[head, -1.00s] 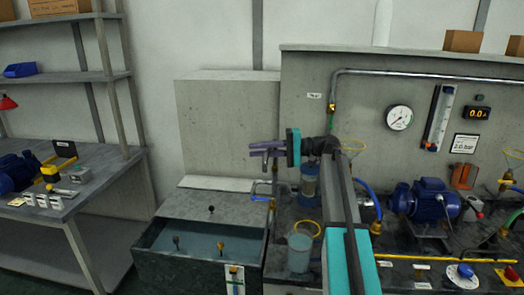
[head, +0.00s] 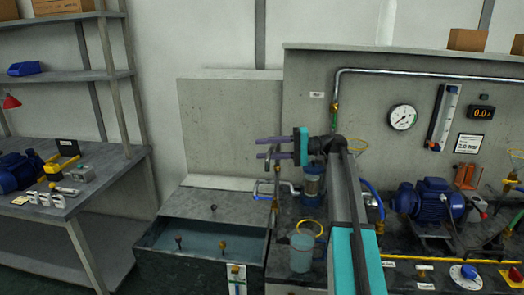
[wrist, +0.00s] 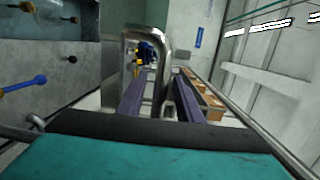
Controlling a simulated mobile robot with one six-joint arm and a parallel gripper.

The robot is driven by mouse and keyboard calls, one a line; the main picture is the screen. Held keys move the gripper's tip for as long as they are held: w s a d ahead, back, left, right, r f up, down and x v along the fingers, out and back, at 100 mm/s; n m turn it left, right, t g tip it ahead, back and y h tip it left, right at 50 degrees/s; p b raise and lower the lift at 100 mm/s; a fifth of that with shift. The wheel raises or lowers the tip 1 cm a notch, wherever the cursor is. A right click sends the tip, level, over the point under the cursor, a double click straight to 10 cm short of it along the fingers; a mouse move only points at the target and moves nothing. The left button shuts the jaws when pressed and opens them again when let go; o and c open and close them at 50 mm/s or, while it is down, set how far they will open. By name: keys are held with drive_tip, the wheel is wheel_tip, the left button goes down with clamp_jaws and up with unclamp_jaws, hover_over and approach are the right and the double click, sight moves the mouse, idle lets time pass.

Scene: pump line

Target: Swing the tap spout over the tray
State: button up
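The tap (head: 277,188) is a chrome pipe with a bent spout, standing beside the tray at its right back corner in the head view. In the wrist view its spout (wrist: 152,32) is an inverted U, with one leg showing between my fingers. The tray (head: 150,262) seems to be the dark open basin with bluish water at lower left; part of a basin also shows at the wrist view's upper left. My gripper (head: 262,148) is open, its two purple fingers apart, pointing left above the tap. In the wrist view my gripper (wrist: 160,76) straddles the spout leg; contact cannot be told.
A clear beaker (head: 301,255) stands right of the tray, with a yellow ring near its rim. A blue pump (head: 432,200) and hoses fill the right bench. A steel workbench (head: 100,188) stands at left. Free room lies above the tray.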

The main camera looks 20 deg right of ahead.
drive_tip(key=shift+b+v, duration=0.4)
drive_tip(key=shift+v, duration=2.55)
